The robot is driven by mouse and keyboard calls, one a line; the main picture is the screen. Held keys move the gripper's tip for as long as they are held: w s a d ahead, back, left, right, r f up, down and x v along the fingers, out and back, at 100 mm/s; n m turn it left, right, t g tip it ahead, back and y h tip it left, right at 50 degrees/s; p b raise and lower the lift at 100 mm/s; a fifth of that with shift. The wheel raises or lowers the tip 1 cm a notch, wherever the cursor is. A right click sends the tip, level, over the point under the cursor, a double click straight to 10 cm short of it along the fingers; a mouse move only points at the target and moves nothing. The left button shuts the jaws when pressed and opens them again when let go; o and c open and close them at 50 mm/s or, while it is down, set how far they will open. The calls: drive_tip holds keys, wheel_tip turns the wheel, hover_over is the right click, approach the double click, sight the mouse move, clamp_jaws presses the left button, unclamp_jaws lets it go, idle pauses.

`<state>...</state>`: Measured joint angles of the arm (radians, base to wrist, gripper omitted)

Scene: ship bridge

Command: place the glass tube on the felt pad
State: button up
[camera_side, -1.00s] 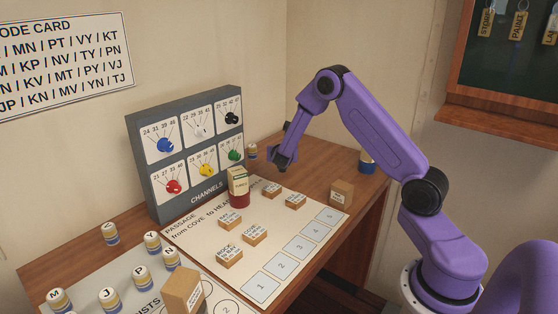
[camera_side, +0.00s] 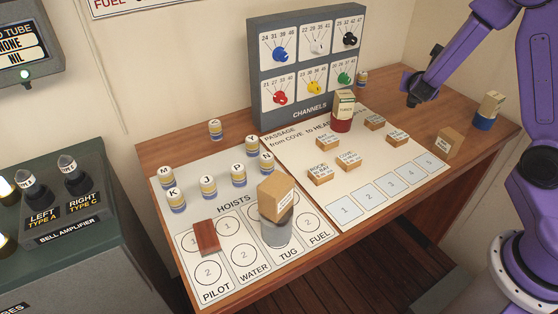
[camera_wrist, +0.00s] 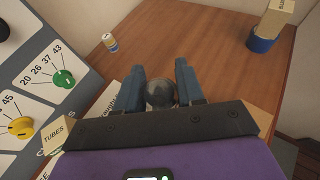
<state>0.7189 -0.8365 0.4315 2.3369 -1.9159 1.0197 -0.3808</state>
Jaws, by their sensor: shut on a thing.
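My gripper (camera_side: 412,95) is above the back right of the desk, right of the channels panel. In the wrist view my gripper (camera_wrist: 162,88) has its two fingers around a dark grey, round-ended thing (camera_wrist: 160,94), apparently the glass tube. Most of its length is hidden by the gripper, and it is too small to make out in the side view. I cannot pick out a felt pad for certain in either view. A reddish-brown block (camera_side: 207,237) lies on the hoists sheet at the front left.
The channels panel (camera_side: 305,62) stands at the back. A red tin (camera_side: 342,125) and a blue tin (camera_side: 484,122) hold boxes; a grey cylinder (camera_side: 277,234) has a box on top. Small wooden blocks (camera_side: 349,162) and lettered cylinders (camera_side: 179,201) occupy the sheets. Bare desk lies below my gripper.

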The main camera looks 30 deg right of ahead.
drive_tip(key=w+a+n+t+y, duration=0.15)
drive_tip(key=w+a, duration=0.25)
drive_tip(key=a, duration=0.5)
drive_tip(key=w+a+n+t+y, duration=0.15)
drive_tip(key=w+a, duration=0.25)
drive_tip(key=a, duration=0.5)
drive_tip(key=n+t+y, duration=0.2)
drive_tip(key=n+y, duration=0.8)
hover_over(202, 229)
wheel_tip(202, 229, down, 9)
drive_tip(key=shift+f, duration=0.1)
drive_tip(key=shift+f, duration=0.1)
drive_tip(key=o, duration=1)
